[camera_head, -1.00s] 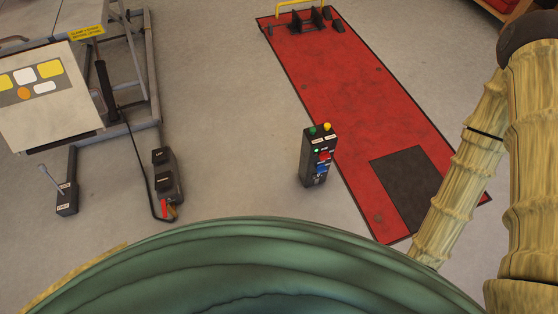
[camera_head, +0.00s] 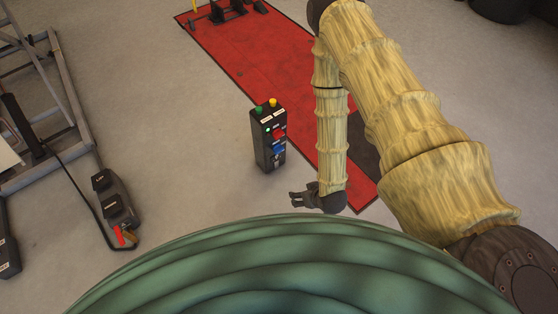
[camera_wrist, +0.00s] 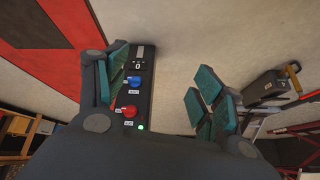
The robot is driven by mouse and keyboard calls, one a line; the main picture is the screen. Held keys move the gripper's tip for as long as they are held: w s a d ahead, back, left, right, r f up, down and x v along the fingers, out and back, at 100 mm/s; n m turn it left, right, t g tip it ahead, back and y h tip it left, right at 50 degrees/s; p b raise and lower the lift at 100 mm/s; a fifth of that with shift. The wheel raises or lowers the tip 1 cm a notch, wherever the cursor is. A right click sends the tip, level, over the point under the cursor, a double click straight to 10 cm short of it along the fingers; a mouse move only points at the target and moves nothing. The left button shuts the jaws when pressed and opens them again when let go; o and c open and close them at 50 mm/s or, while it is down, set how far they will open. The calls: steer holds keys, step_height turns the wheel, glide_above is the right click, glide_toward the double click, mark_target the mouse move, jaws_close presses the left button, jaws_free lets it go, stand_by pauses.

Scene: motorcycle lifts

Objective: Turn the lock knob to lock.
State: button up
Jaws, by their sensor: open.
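A black upright control box (camera_head: 268,140) stands on the floor beside the red lift platform. It has a green and a yellow button on top and a red knob (camera_wrist: 129,111), a blue knob (camera_wrist: 133,82) and a small dial (camera_wrist: 138,66) on its face. The labels are too small to read, so I cannot tell which control is the lock knob. My gripper (camera_head: 301,197) is open and empty, to the lower right of the box and apart from it. In the wrist view, the box's face shows between my gripper's fingers (camera_wrist: 162,82), nearer the left one.
The red platform (camera_head: 245,70) lies behind the box, partly hidden by my arm. A grey lift frame (camera_head: 75,130) stands at left, with a black pedal unit (camera_head: 117,208) and its cable on the floor. Grey floor between pedal and box is clear.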

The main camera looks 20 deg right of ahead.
steer(key=w+d+f+n+t+y+b, duration=0.15)
steer(key=w+f+t+b, duration=0.35)
steer(key=w+f+b, duration=0.6)
steer(key=n+t+y+b, duration=0.2)
steer(key=t+y+b, duration=0.1)
steer(key=t+b, duration=0.4)
glide_toward(280, 152)
steer(key=shift+g, duration=0.5)
steer(key=b+x, duration=0.2)
steer(key=x, duration=0.2)
steer(key=b+x, duration=0.2)
steer(key=x, duration=0.3)
steer(key=shift+w+d+r, duration=0.1)
steer(key=shift+w, duration=0.25)
